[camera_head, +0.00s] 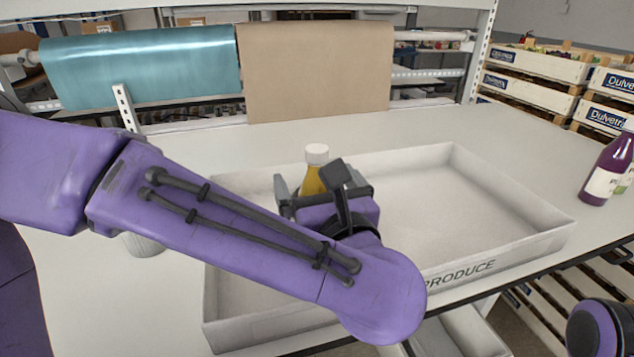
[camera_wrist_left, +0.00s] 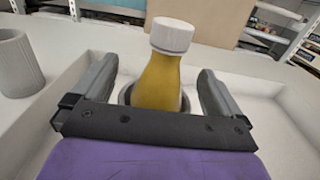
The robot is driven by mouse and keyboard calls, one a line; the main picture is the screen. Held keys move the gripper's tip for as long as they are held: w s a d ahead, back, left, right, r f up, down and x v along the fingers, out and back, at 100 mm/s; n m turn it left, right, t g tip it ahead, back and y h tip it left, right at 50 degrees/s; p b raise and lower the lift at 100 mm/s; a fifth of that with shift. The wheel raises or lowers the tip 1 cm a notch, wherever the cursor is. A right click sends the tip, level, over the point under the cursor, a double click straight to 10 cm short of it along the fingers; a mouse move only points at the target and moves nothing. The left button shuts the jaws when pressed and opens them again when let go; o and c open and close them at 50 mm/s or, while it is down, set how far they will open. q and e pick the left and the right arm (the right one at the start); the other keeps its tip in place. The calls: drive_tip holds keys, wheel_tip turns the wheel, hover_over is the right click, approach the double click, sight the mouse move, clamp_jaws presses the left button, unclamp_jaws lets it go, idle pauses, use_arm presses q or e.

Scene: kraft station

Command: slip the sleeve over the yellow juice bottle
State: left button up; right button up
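The yellow juice bottle (camera_head: 314,180) stands upright in the white produce tray (camera_head: 500,240), its white cap on top. In the left wrist view the bottle (camera_wrist_left: 160,82) stands between the two fingers of my left gripper (camera_wrist_left: 157,72). The gripper is open, with a gap on each side of the bottle. A dark ring shows around the bottle's lower part; its base is hidden by the gripper. A grey ribbed cylinder, likely the sleeve (camera_wrist_left: 18,65), stands apart at the left. In the head view the sleeve (camera_head: 143,245) is mostly hidden by my left arm. My right gripper is out of view.
Teal (camera_head: 140,68) and brown (camera_head: 315,70) rolls hang on a rack behind. Stacked crates (camera_head: 540,65) stand at the back right. The tray's right half is empty, and its low walls surround the bottle.

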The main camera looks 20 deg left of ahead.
use_arm(q)
drive_tip(key=b+v, duration=0.2)
drive_tip(key=v, duration=0.8)
drive_tip(key=shift+s+d, duration=0.2)
drive_tip(key=shift+s, duration=0.05)
